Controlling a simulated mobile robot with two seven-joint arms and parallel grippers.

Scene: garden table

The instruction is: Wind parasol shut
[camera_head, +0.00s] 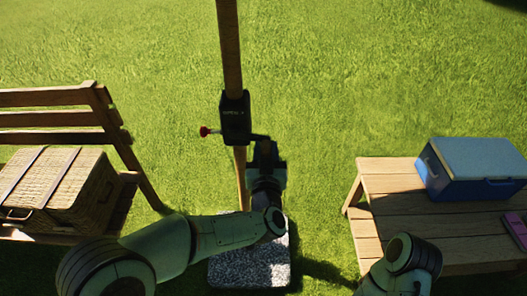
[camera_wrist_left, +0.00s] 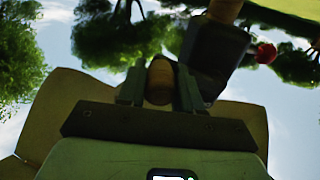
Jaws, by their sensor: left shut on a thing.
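The parasol's wooden pole (camera_head: 230,45) stands upright and carries a black crank housing (camera_head: 235,118) with a red knob (camera_head: 205,131) on its left. My left gripper (camera_head: 264,147) is at the right of the housing, at the end of the crank arm (camera_head: 258,137). In the left wrist view, my left gripper (camera_wrist_left: 160,88) is shut on a wooden crank grip (camera_wrist_left: 160,78), next to the housing (camera_wrist_left: 215,50). Tan panels (camera_wrist_left: 60,105) behind the gripper look like the spread canopy, largely hidden. My right gripper is not in view; only part of that arm shows.
A speckled stone base (camera_head: 250,268) sits under the pole. A wooden bench (camera_head: 60,98) with a wicker basket (camera_head: 60,185) is at the left. A wooden table (camera_head: 400,200) with a blue cooler (camera_head: 470,165) and a pink item (camera_head: 516,230) is at the right. Grass behind is clear.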

